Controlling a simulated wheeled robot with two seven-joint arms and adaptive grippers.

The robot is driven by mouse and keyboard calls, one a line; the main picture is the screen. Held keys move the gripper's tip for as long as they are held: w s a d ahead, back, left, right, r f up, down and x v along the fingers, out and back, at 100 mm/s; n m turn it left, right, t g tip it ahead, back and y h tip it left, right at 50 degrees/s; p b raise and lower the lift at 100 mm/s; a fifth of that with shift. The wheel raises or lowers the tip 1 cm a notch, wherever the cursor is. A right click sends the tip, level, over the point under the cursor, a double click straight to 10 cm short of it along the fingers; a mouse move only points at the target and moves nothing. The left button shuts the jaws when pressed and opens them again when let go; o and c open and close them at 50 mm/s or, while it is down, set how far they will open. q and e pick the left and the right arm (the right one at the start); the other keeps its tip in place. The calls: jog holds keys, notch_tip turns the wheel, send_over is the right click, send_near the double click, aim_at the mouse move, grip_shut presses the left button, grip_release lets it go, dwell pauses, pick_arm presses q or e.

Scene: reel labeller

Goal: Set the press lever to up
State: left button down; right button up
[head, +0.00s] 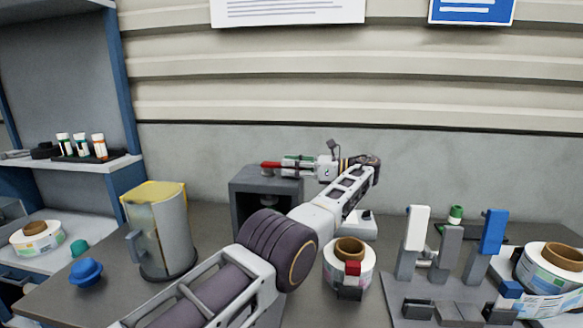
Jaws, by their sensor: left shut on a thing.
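A dark grey box-shaped press (238,196) with an open front stands at the back middle of the bench. A red lever handle (269,166) lies roughly level along its top. My left arm reaches in from the lower left and bends back to the left at the wrist. My left gripper (294,164) is at the top of the press, shut on the lever near its red end. The fingers and arm hide the lever's rest and the press's right side. My right gripper is not in view.
A fixture with white (417,228) and blue (492,232) uprights is at right, beside another reel (540,268). A grey jug (172,235) and blue knob (87,272) are at left. Shelves (60,70) rise at far left.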

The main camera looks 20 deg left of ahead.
pick_arm(q)
jog(key=c, duration=1.1)
grip_release()
